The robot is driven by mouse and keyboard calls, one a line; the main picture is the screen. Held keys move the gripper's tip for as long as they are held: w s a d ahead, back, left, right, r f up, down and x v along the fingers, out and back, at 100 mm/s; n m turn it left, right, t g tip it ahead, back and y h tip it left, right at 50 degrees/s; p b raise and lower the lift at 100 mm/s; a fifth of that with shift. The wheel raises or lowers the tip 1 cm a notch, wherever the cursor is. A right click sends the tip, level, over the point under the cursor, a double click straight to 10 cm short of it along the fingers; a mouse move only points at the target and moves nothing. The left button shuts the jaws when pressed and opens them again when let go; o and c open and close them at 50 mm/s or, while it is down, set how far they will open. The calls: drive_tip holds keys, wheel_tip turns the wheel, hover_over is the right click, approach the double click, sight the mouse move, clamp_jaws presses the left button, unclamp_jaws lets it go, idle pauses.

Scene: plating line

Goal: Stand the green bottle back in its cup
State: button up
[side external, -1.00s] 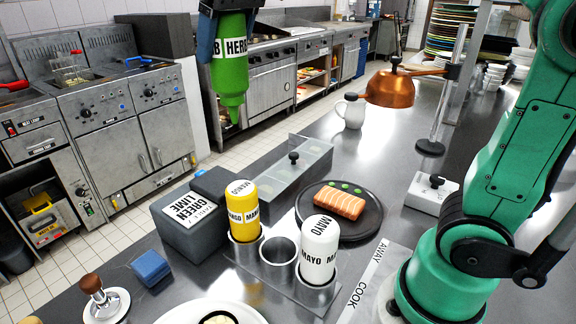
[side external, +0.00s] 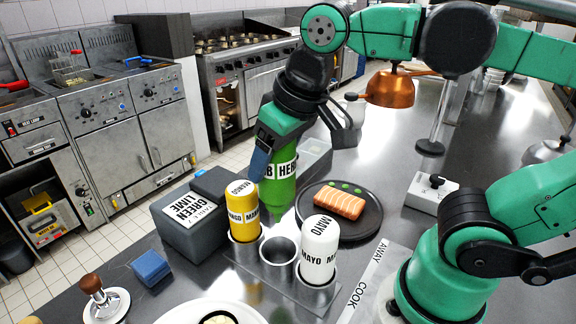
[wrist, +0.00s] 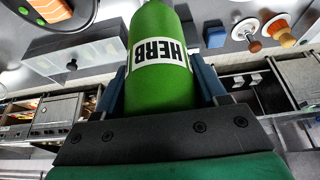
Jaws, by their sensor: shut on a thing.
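My gripper (side external: 297,142) is shut on the green bottle (side external: 277,190), labelled HERB, in the side external view. The bottle is held nozzle-down, slightly tilted, above and behind the empty metal cup (side external: 279,250). That cup is the middle one of the holder (side external: 308,293). The bottle's lower tip is hidden or hard to make out. In the wrist view the bottle (wrist: 158,90) fills the space between my fingers, its label upside down. The yellow MANGO bottle (side external: 243,205) stands in the left cup. The white MAYO bottle (side external: 319,246) stands in the right cup.
A dark plate (side external: 365,228) with salmon (side external: 339,201) lies right of the bottle. The GREEN LIME box (side external: 181,226) stands to the left. A copper lamp (side external: 390,88) hangs behind. A white plate (side external: 180,316) lies in front.

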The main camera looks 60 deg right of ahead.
hover_over(276, 220)
drive_tip(key=shift+w+d+f, duration=0.1)
drive_tip(key=shift+d+f, duration=0.05)
drive_tip(key=shift+f, duration=1.1)
drive_tip(key=shift+w+d+f, duration=0.1)
drive_tip(key=shift+f, duration=1.15)
drive_tip(key=shift+f, duration=0.25)
drive_tip(key=shift+f, duration=1)
drive_tip(key=shift+f, duration=1)
drive_tip(key=shift+f, duration=0.1)
drive_tip(key=shift+f, duration=0.7)
